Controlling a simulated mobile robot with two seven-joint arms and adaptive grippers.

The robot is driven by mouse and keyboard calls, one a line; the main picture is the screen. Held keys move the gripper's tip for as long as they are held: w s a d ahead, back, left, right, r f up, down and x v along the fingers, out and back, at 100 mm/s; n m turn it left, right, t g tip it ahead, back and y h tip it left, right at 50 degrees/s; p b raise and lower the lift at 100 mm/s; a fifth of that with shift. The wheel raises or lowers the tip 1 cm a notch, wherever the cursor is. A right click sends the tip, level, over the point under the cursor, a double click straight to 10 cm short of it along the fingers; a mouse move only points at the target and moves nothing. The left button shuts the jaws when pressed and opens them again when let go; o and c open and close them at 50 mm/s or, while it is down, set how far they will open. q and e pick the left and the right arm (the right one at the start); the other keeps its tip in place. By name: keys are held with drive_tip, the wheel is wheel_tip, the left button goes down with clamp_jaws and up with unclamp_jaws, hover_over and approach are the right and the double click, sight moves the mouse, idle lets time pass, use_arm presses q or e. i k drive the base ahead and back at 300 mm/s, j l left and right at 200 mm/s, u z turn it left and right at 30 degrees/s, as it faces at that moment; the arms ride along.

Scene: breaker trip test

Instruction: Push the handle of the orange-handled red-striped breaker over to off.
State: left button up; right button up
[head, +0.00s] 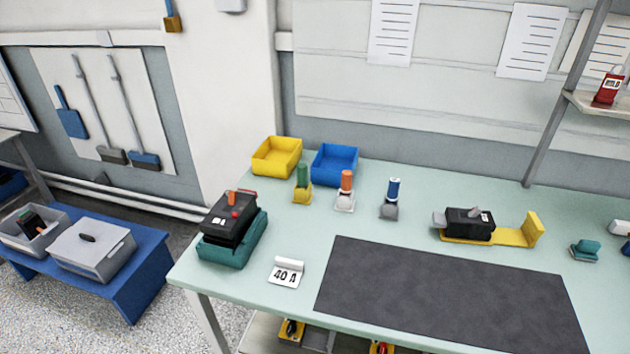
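A black breaker (226,224) with a small orange handle (231,197) sits on a teal base (232,250) at the left end of the pale green bench. A red button (236,214) and a bit of red at its far edge show on it. I cannot make out clearly whether that red is a stripe, nor which position the handle is in. A second black breaker (466,224) with a grey handle lies on a yellow base (518,238) farther right. Neither of my grippers is in view.
A "40 A" card (287,273) stands right of the teal base. Behind are yellow (276,157) and blue (334,165) bins and several coloured-topped holders (345,192). A dark mat (450,297) covers the bench front. A blue low table (140,280) stands left.

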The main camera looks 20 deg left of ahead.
sight(231, 201)
drive_tip(key=j+z, duration=1.45)
drive_tip(key=k+j+z, duration=0.2)
drive_tip(key=z, duration=0.3)
drive_tip(key=j, duration=0.15)
